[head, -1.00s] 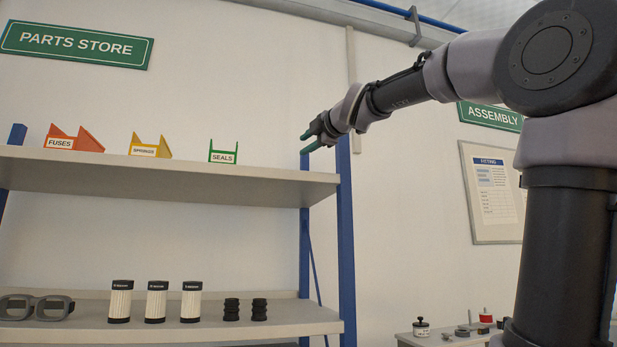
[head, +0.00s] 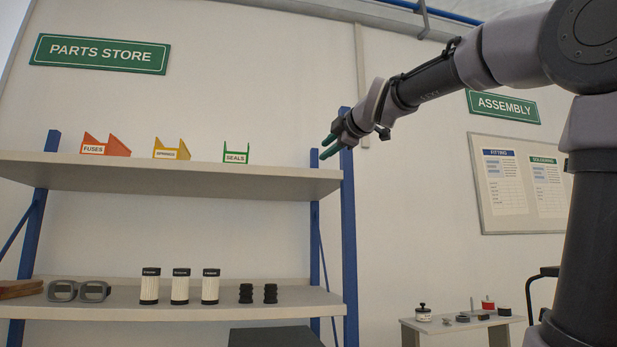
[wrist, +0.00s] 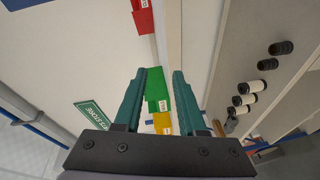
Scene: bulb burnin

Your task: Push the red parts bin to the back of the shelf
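A red bin (wrist: 143,18) shows at the top edge of the wrist view, partly cut off, beside the light shelf surface. I cannot make it out in the head view. The upper shelf (head: 200,178) carries an orange FUSES bin (head: 105,146), a yellow SPRINGS bin (head: 171,150) and a green SEALS bin (head: 236,153). My gripper (head: 328,146) is at the shelf's right end, near the blue post. Its two green fingers (wrist: 158,85) are apart and nothing is between them; the green bin (wrist: 157,92) shows beyond them.
A blue post (head: 348,220) stands at the shelf's right end. The lower shelf (head: 200,312) holds goggles (head: 78,291), white filters (head: 180,287) and black ribbed parts (head: 258,293). A dark flat-topped object (head: 275,337) stands in front. A small table (head: 460,326) is at right.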

